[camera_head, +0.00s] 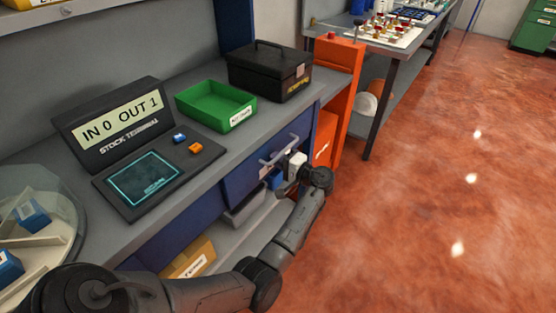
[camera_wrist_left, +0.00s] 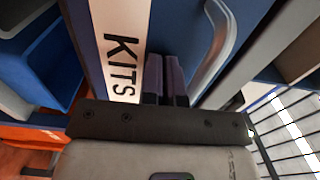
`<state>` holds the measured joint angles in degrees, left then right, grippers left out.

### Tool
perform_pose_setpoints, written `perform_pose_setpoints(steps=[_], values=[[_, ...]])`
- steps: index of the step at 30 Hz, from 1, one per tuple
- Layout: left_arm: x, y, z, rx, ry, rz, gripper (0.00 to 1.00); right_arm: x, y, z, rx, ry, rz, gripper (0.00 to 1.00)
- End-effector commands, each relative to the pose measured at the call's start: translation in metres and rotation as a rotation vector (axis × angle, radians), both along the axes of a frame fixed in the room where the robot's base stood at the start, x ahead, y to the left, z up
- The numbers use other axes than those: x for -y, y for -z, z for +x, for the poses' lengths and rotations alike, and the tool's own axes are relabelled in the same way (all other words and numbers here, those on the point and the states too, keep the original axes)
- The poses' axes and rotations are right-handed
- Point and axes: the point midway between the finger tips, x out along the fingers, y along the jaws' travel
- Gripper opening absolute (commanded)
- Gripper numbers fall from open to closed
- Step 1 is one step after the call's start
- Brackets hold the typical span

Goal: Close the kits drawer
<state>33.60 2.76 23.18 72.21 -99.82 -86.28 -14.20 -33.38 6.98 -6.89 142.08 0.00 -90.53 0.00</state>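The kits drawer (camera_head: 247,177) has a blue front just below the bench top, with a grey bar handle (camera_head: 281,149). In the head view its front looks close to the bench edge; I cannot tell whether a small gap remains. In the left wrist view a white KITS label (camera_wrist_left: 122,45) and the curved handle (camera_wrist_left: 224,45) show close up. My left gripper (camera_head: 286,174) is at the drawer front. In the wrist view its two dark fingers (camera_wrist_left: 166,62) are together, between label and handle, with nothing seen between them. Whether they touch the front is unclear. My right gripper is not in view.
A green tray (camera_head: 215,105), a black case (camera_head: 268,72) and a stock terminal (camera_head: 135,165) stand on the bench top. An orange cabinet (camera_head: 335,85) stands just right of the drawer. Bins sit on the shelf below (camera_head: 235,240). The red floor (camera_head: 430,190) is clear.

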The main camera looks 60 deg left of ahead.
Motion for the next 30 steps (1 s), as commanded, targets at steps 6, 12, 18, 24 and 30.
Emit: perform_pose_setpoints(steps=[6,12,18,24,30], values=[[0.007,0.001,0.001,-0.001,-0.004,-0.003,0.00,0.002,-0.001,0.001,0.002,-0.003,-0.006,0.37],[0.037,0.001,0.009,0.000,-0.011,-0.005,0.00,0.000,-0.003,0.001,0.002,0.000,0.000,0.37],[0.076,-0.001,0.024,-0.001,-0.011,-0.005,0.00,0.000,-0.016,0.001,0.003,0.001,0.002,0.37],[0.106,-0.001,0.035,-0.001,-0.012,-0.004,0.00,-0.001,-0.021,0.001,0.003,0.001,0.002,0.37],[0.124,0.001,0.041,-0.001,-0.012,-0.004,0.00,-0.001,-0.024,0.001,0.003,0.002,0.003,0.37]])
